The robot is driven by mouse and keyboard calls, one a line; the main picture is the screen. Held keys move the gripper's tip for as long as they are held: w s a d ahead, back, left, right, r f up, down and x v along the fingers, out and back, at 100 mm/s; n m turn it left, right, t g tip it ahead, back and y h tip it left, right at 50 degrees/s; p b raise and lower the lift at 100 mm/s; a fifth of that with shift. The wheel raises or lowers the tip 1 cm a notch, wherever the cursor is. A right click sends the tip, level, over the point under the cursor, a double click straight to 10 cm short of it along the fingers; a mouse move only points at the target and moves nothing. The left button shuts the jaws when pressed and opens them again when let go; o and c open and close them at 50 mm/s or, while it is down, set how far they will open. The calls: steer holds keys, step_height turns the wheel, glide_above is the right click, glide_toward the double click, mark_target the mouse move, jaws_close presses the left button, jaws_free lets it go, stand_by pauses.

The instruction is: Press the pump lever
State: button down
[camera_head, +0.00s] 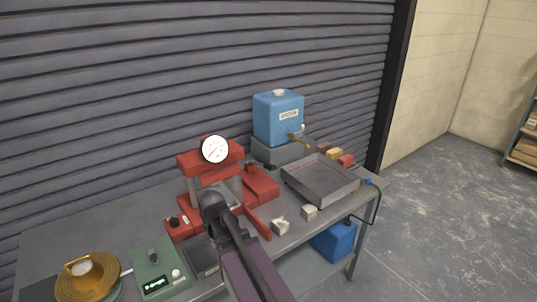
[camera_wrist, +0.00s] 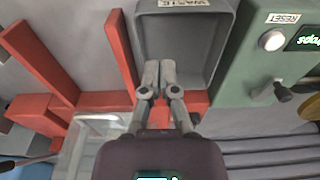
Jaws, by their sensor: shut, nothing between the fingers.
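The red press (camera_head: 210,160) stands on the bench with a round white dial gauge (camera_head: 215,149) on top. A long red bar (camera_head: 258,223), which looks like the pump lever, slants from the red pump block (camera_head: 260,183) toward the front of the bench. In the wrist view a long red bar (camera_wrist: 38,55), likely the same lever, lies left of my gripper, apart from it. My gripper (camera_wrist: 158,78) is shut and empty, near the red press base and the waste tray's edge. In the head view my arm hides the fingertips.
A grey waste tray (camera_wrist: 224,60) and a green box (camera_head: 158,268) with a reset button lie beside the press. A brass dish (camera_head: 90,275) is front left. A blue tank (camera_head: 278,118), a metal tray (camera_head: 320,180) and two pale blocks (camera_head: 309,212) are to the right.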

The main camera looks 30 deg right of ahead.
steer(key=w+d+r+t+p, duration=0.1)
steer(key=w+d+r+p, duration=0.4)
steer(key=d, duration=0.5)
steer(key=w+d+r+t+h+p, duration=0.1)
steer(key=w+d+r+p, duration=0.4)
steer(key=d+r+p, duration=0.3)
steer(key=w+d+r+n+t+p, duration=0.1)
steer(key=w+d+r+p, duration=0.5)
steer(key=d, duration=0.8)
step_height(320, 180, up, 4)
steer(key=shift+f+t+h+p, duration=0.15)
steer(key=shift+t+h+p, duration=0.25)
steer(key=shift+w+f, duration=0.15)
steer(key=shift+f, duration=0.05)
steer(key=b, duration=0.9)
glide_above(269, 165)
steer(key=w, duration=0.1)
step_height(269, 165, down, 9)
steer(key=shift+s+f+b, duration=0.3)
steer(key=shift+f+b, duration=0.55)
steer(key=shift+b, duration=0.1)
steer(key=shift+s+f+b, duration=0.3)
steer(key=shift+f+b, duration=0.5)
steer(key=shift+b, duration=0.1)
steer(key=shift+f, duration=0.1)
